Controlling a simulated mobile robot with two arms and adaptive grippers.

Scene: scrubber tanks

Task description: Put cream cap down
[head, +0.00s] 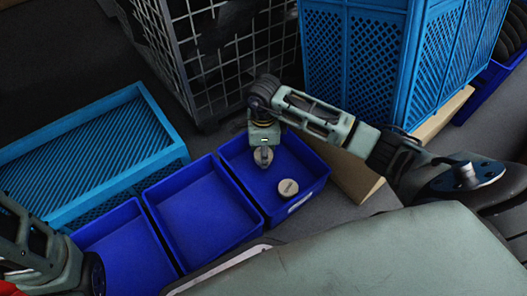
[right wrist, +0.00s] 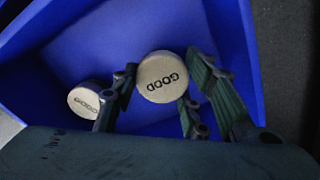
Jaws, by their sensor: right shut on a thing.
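My right gripper (head: 263,146) points down over the rightmost blue bin (head: 316,187). It is shut on a round cream cap (right wrist: 161,77) marked "GOOD", which sits between its fingers in the right wrist view. In the head view the held cap (head: 264,157) shows small below the gripper. I cannot tell whether it touches the bin floor. A second cream cap (head: 288,187), also marked "GOOD", lies in the same bin. It also shows in the right wrist view (right wrist: 84,101), left of the fingers. Only part of my left arm shows at the lower left; its gripper is out of view.
Two more blue bins, a middle one (head: 200,212) and a left one (head: 125,252), stand in a row and look empty. A light blue crate (head: 105,150) lies behind them. A wire cage (head: 215,55) and a tall blue crate (head: 352,60) stand behind the right bin.

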